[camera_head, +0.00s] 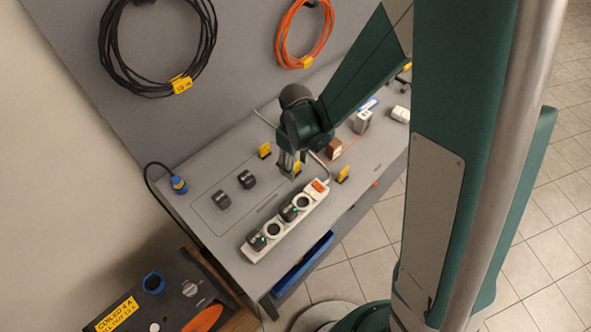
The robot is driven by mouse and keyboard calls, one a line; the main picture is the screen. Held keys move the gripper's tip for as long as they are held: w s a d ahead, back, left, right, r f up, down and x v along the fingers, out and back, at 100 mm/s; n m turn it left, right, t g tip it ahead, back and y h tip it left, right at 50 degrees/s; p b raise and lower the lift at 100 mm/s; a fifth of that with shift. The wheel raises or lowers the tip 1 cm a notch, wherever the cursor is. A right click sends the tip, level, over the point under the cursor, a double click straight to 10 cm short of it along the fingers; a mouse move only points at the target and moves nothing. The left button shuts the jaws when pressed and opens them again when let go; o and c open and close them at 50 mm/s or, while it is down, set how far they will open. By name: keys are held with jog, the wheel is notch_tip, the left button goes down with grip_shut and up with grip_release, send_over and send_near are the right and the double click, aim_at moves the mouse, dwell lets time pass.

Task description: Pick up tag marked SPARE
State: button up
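Several small yellow tags stand on the grey bench top: one to the left of my gripper (265,151), one to its right (343,174), and one right beside the fingers (297,167), partly hidden. Their writing is too small to read, so I cannot tell which is marked SPARE. My gripper (287,166) points down above the bench, just behind the power strip. The fingers are small and dark here; I cannot tell whether they are open or touch the nearest tag.
A white power strip (263,244) with black plugs lies along the front edge. Two black plugs (247,180) (222,200) lie left. A brown block (334,149), a grey block (362,122) and a blue connector (178,184) also stand there. Cable coils hang on the wall panel (240,60).

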aim_at(296, 165)
jog(key=c, duration=0.9)
jog(key=shift+r, duration=0.1)
jog(key=shift+r, duration=4.95)
